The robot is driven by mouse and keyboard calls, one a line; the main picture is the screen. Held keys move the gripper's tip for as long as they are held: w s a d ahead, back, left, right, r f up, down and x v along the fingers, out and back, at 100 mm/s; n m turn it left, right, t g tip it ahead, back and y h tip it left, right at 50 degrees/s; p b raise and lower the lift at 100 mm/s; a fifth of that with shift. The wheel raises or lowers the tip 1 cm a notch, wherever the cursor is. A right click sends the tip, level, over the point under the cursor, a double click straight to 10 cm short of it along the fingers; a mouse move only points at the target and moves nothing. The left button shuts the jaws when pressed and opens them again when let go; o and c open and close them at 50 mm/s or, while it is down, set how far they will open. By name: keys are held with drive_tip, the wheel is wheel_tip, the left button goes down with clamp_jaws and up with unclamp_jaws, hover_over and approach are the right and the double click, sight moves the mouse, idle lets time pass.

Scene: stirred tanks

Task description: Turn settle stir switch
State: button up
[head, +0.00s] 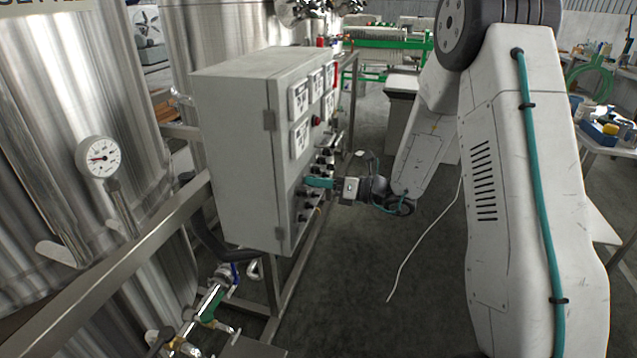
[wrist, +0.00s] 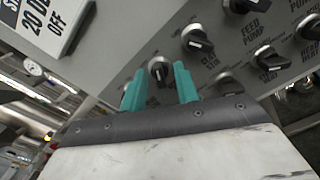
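The grey control cabinet (head: 235,150) carries several black rotary switches on its front. In the wrist view one black switch (wrist: 159,70) with a pale pointer line shows between my gripper's teal fingertips (wrist: 157,77). The fingers are open, one on each side of it, with gaps visible; whether they reach past the knob I cannot tell. The lettering by this switch is mostly hidden by the fingers, so I cannot read its name. In the head view my gripper (head: 319,183) is close to the cabinet front, and the switch is not clear there.
More switches lie right and below.

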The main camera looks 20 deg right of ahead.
drive_tip(key=v, duration=0.7)
drive_tip(key=shift+s+d, duration=0.25)
drive_tip(key=shift+d, duration=0.05)
idle(0.3)
